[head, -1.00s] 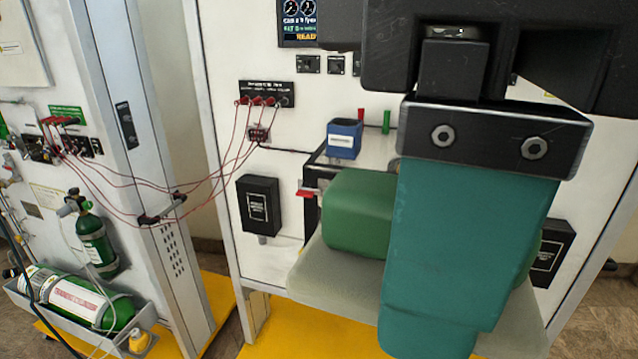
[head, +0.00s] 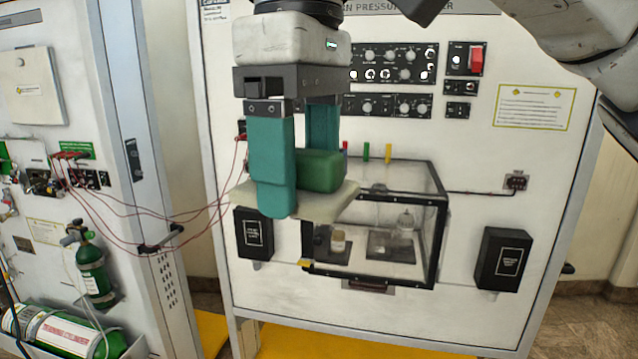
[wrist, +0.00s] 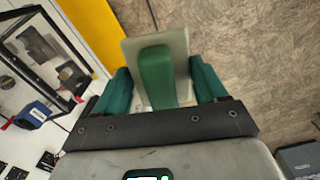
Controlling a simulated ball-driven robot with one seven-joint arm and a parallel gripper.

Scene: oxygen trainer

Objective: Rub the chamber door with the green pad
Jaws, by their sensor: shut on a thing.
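My gripper (head: 298,188) has teal fingers and is shut on the green pad (head: 320,172), a green block on a pale flat base. The pad also shows between the fingers in the wrist view (wrist: 157,75). The chamber (head: 438,235) is a clear box with a black frame on the white panel. Its clear front door (head: 385,262) faces me. The pad hangs in front of the chamber's upper left and hides that part. In the wrist view the chamber (wrist: 75,42) lies left of the pad, with a gap between them.
Black boxes flank the chamber at left (head: 253,233) and right (head: 503,259). Red wires (head: 205,212) run from the panel to the left cabinet. A blue block (wrist: 33,115) shows by the chamber in the wrist view.

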